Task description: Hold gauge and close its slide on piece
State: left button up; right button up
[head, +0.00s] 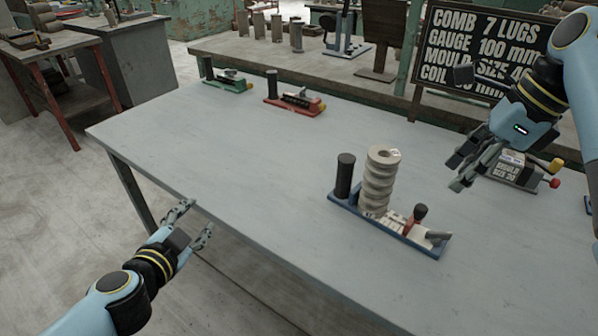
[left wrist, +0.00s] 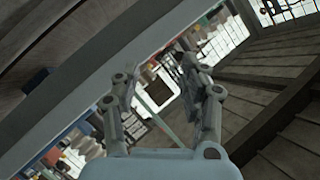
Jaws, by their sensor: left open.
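The gauge (head: 398,232) is a blue-based tool lying on the grey table, with a black upright handle (head: 344,176) at its left end. A pale grey ribbed piece (head: 378,184) stands upright on it beside the handle. The slide, with a red and dark knob (head: 416,218), sits on the pale scale right of the piece, apparently with a small gap. My left gripper (head: 192,224) is open and empty by the table's front-left edge, well away from the gauge. My right gripper (head: 460,172) appears open and empty above the table, right of the piece; the left wrist view shows my left fingers (left wrist: 160,88) apart.
A green gauge (head: 228,84) and a red gauge (head: 295,104) lie at the table's far left. A sign (head: 480,45) stands behind. The table (head: 230,150) is clear left of the blue gauge.

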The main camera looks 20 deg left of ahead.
aim_at(339, 170)
pick_arm(q)
jog(key=w+d+r+h, duration=0.2)
jog(key=d, duration=0.1)
jog(key=w+d+r+t+h, duration=0.1)
jog(key=w+d+r, duration=0.1)
jog(key=d+r, duration=0.1)
jog(key=w+d+r+h, duration=0.2)
jog(key=d, duration=0.1)
jog(key=shift+d+r+m+t+h, duration=0.1)
jog(key=shift+r+m+t+h, duration=0.05)
jog(key=shift+m+t+h, duration=0.2)
jog(key=w+d+r+g+h, duration=0.25)
jog(key=d+g+h, duration=0.25)
jog(key=d, duration=0.5)
jog(key=x, duration=1)
jog(key=shift+w, duration=0.15)
